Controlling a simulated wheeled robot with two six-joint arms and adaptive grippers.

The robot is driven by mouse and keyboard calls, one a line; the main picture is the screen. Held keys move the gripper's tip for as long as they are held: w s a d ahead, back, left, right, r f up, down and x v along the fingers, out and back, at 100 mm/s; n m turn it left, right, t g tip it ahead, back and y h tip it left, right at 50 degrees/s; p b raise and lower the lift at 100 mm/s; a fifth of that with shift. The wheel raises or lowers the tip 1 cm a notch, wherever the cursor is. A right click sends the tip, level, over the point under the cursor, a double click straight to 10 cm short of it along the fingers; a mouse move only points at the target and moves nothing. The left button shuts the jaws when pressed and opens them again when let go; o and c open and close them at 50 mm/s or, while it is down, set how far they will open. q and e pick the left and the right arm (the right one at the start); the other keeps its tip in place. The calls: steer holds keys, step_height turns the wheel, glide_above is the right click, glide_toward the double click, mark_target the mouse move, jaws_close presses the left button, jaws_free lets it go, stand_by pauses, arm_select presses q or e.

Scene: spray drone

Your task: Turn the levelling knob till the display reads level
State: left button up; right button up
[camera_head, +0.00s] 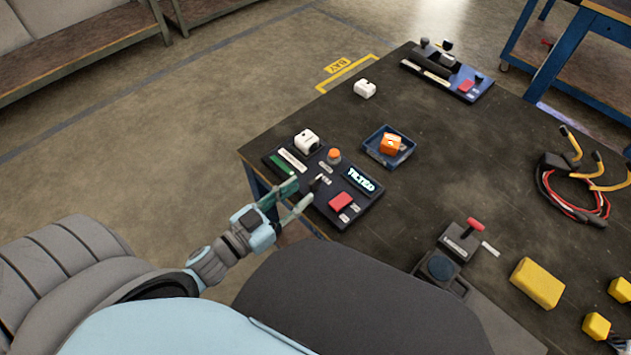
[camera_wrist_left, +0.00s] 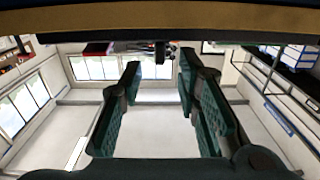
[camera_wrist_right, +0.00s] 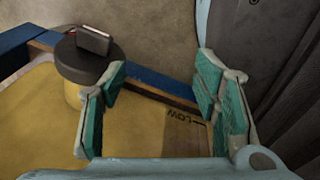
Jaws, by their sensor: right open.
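In the head view, the display (camera_head: 359,180) on a dark control panel (camera_head: 372,208) reads TILTED. My left gripper (camera_head: 300,193) is open at the panel's near left side. A small black lever or knob (camera_head: 315,184) stands just past its fingertips. The left wrist view shows the open fingers (camera_wrist_left: 159,68) with a small dark part beyond them. My right gripper (camera_wrist_right: 160,75) is open and empty in its wrist view. A dark round knob with a grey bar (camera_wrist_right: 90,52) is beyond its left finger, over a yellow surface. Which knob is the levelling one I cannot tell.
A blue tray (camera_head: 373,139) holds an orange block. A red-handled lever box (camera_head: 462,239), yellow blocks (camera_head: 538,283) and cables (camera_head: 570,205) lie right.

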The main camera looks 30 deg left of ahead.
mark_target(309, 185)
arm_select(q)
steer(key=p+x, duration=0.1)
steer(key=x, duration=0.5)
steer(key=shift+c, duration=0.2)
jaws_close()
